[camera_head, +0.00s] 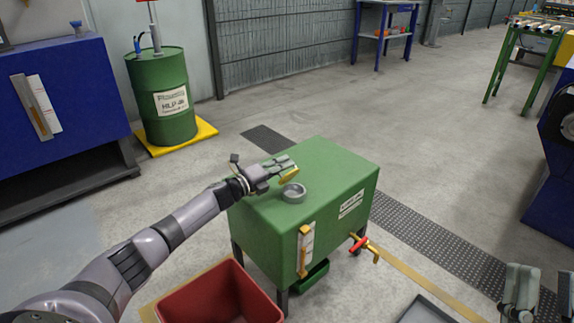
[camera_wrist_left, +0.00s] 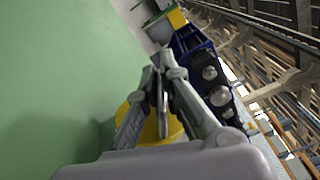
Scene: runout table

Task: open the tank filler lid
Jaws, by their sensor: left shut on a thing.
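The green tank (camera_head: 330,165) stands in the middle of the head view, with a round grey filler neck (camera_head: 293,193) on its top. The yellow filler lid (camera_head: 289,175) shows as a thin tilted piece at the neck's far side, by my left gripper's fingertips. In the left wrist view the yellow lid (camera_wrist_left: 176,131) lies partly hidden behind the fingers. My left gripper (camera_head: 286,165) is shut on the lid, just above the tank top; its fingers also show in the wrist view (camera_wrist_left: 163,90). My right gripper (camera_head: 543,290) is open and empty at the lower right.
A red bin (camera_head: 215,295) stands at the tank's front left. A red-handled tap (camera_head: 360,243) and a sight gauge (camera_head: 305,250) stick out of the tank's front. A green drum (camera_head: 160,85) on a yellow base stands behind left.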

